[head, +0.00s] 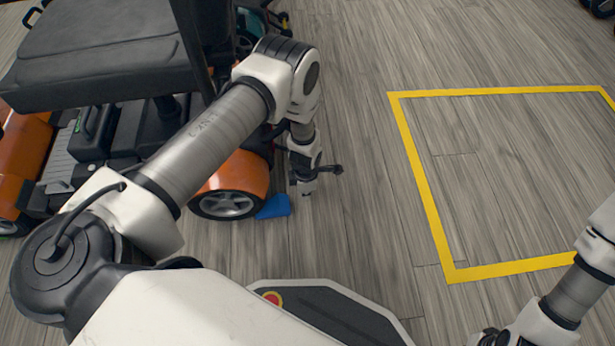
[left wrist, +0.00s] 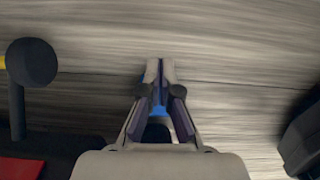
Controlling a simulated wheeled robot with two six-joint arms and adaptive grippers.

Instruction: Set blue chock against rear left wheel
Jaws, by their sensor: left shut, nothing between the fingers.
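The blue chock (head: 273,207) lies on the floor at the right side of the scooter's near wheel (head: 226,204), under an orange fender. In the head view it appears against the tyre; exact contact is hard to tell. My left gripper (head: 306,188) points down just right of the chock, apart from it in the head view. In the left wrist view my left gripper (left wrist: 160,70) is shut and empty, with a patch of blue showing between and behind its fingers. My right arm shows at the lower right; its gripper end is cut off by the frame edge.
The scooter's black seat (head: 95,55) and orange body (head: 20,160) fill the left, partly behind my left arm. A yellow floor outline (head: 418,165) bounds empty floor at right.

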